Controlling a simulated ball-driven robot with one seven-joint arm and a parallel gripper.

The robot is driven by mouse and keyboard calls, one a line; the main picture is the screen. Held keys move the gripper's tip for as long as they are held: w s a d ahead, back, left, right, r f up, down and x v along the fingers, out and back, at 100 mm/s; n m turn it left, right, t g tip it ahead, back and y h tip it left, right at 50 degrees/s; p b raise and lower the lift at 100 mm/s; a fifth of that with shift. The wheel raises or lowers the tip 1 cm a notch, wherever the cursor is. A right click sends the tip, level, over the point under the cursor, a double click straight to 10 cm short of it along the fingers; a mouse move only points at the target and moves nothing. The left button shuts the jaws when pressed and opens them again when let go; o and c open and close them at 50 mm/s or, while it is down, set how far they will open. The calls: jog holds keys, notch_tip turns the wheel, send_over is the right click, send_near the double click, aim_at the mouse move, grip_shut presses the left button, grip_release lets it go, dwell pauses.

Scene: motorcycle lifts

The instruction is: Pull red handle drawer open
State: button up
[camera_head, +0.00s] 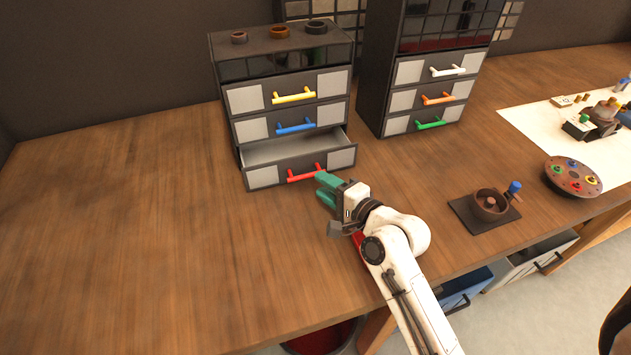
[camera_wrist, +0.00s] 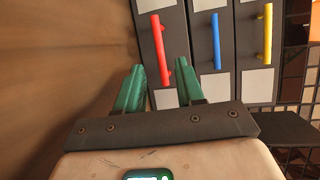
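The bottom drawer (camera_head: 263,175) of the left cabinet stands partly pulled out, with its empty-looking inside showing from above. Its red handle (camera_head: 306,173) is a bar on the dark front. In the wrist view the red handle (camera_wrist: 160,50) lies between the lines of my two green fingers, its near end close to them. My gripper (camera_head: 322,187) is open, at the right end of the handle; it also shows in the wrist view (camera_wrist: 160,66). The fingers stand apart with a gap on both sides of the bar. I cannot tell whether either touches it.
Above are drawers with blue (camera_head: 295,126) and yellow (camera_head: 294,96) handles, both shut. A second cabinet (camera_head: 372,75) stands to the right. A brown fixture with a blue knob (camera_head: 490,203) and a round disc (camera_head: 572,177) lie farther right. The table (camera_head: 120,230) is clear at left.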

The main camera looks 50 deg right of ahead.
jog(key=b+v, duration=0.1)
jog(key=v, duration=0.5)
jog(key=shift+s, duration=0.15)
